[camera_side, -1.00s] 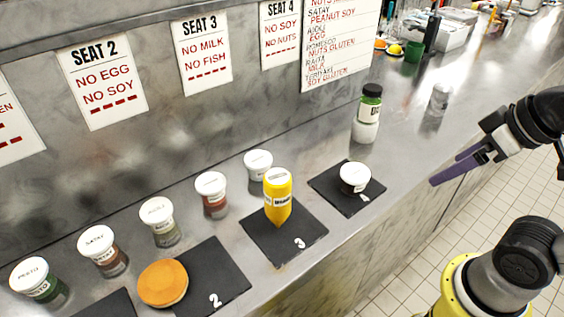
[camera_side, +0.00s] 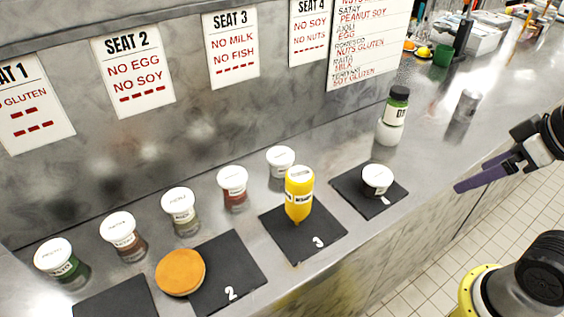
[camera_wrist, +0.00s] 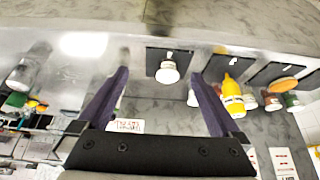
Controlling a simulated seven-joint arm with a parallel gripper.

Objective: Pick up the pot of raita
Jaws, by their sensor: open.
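Several white-lidded pots stand on the steel counter, and none has a label I can clearly read as raita. A pale pot (camera_side: 280,163) ends the back row at its right; it also shows in the wrist view (camera_wrist: 192,98), beside one finger. Another white-lidded pot (camera_side: 377,178) stands on the dark mat at the right; in the wrist view this pot (camera_wrist: 168,73) appears between my fingers, some way beyond them. My gripper (camera_side: 463,184) has purple fingers, open and empty, right of the pots near the counter's front edge. It also shows in the wrist view (camera_wrist: 159,74).
Pots of pesto (camera_side: 62,263), satay (camera_side: 124,240), a greenish one (camera_side: 180,213) and a red one (camera_side: 233,188) line the back. Counter between gripper and right mat is clear.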

